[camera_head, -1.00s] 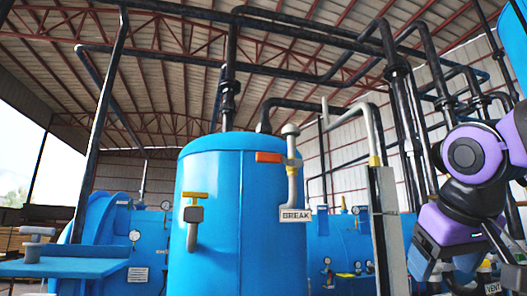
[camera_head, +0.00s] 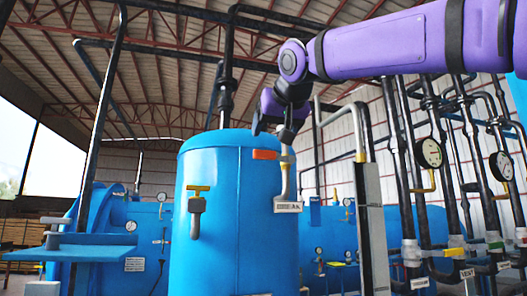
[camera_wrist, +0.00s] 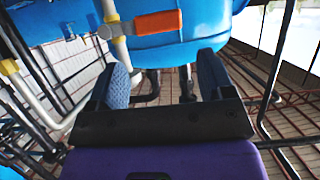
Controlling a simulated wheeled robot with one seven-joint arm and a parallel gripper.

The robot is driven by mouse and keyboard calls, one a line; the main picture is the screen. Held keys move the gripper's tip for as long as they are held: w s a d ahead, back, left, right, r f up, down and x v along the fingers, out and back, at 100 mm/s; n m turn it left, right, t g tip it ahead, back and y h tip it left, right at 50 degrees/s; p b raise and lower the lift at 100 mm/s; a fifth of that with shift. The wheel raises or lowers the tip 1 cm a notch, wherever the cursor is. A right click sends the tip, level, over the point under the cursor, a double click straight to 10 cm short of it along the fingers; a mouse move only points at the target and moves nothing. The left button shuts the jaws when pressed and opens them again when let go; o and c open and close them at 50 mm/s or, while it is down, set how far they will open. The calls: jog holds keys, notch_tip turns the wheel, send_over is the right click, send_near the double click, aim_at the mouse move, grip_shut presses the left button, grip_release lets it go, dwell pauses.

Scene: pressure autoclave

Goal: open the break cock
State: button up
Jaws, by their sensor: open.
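The break cock has an orange lever (camera_head: 265,155) lying level on a grey vertical pipe (camera_head: 285,178) at the upper right front of the blue tank (camera_head: 212,230). A white label (camera_head: 288,206), partly legible, sits below it. In the wrist view the orange lever (camera_wrist: 158,22) shows near the top, beyond the fingertips, beside the grey pipe. My gripper (camera_head: 272,130) is just above the lever in the head view. In the wrist view my gripper (camera_wrist: 167,75) has its two blue-grey fingers wide apart with nothing between them. It appears apart from the lever.
A yellow-handled valve (camera_head: 197,200) is on the tank's left front. A tall grey pipe and post (camera_head: 370,200) stand right of the tank. Gauges (camera_head: 430,153) and black pipes fill the right side. A blue platform (camera_head: 70,252) is at left.

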aim_at(265, 151)
jog(key=x, duration=0.8)
jog(key=shift+w+f, duration=0.15)
jog(key=shift+c, duration=0.2)
jog(key=c, duration=1)
jog(key=shift+o, duration=0.2)
